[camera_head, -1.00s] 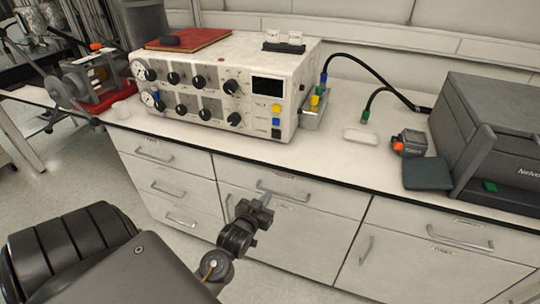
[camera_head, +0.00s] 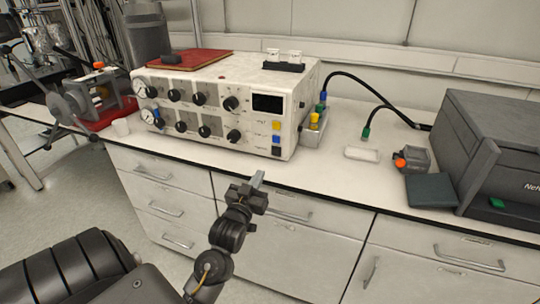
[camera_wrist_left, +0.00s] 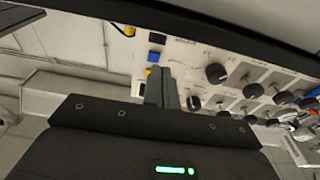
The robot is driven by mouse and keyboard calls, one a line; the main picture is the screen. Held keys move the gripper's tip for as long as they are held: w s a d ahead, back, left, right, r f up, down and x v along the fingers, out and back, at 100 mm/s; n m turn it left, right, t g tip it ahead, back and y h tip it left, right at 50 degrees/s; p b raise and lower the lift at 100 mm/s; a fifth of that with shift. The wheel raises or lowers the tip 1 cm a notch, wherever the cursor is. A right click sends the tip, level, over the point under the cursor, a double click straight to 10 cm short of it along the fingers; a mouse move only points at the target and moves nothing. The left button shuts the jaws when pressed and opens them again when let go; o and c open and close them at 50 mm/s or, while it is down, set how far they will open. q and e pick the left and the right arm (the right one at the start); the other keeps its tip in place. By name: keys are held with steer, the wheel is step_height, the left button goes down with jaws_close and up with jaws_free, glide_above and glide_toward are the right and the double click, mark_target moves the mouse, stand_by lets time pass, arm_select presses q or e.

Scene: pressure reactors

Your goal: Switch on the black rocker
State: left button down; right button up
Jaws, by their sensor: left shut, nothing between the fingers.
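The black rocker (camera_head: 277,151) is the lowest of three coloured switches on the right part of the white instrument's front panel, under a blue one (camera_head: 276,139) and a yellow one (camera_head: 276,126). In the left wrist view the panel appears upside down, with the black rocker (camera_wrist_left: 157,38) above the blue switch. My left gripper (camera_head: 257,178) is shut and empty, in front of the bench edge, below and apart from the rocker. Its fingertips (camera_wrist_left: 160,74) show near the yellow switch in the wrist view. My right gripper is not in view.
The white instrument (camera_head: 222,72) has several black knobs left of the switches and a red book (camera_head: 183,59) on top. Cables and a white dish (camera_head: 361,154) lie to its right, before a dark grey machine (camera_head: 500,150). Drawers (camera_head: 290,240) are below the bench edge.

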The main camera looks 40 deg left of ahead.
mark_target(273, 149)
arm_select(q)
steer(key=p+x, duration=0.1)
steer(key=x, duration=0.9)
steer(key=shift+w+a, duration=0.1)
steer(key=shift+w, duration=0.05)
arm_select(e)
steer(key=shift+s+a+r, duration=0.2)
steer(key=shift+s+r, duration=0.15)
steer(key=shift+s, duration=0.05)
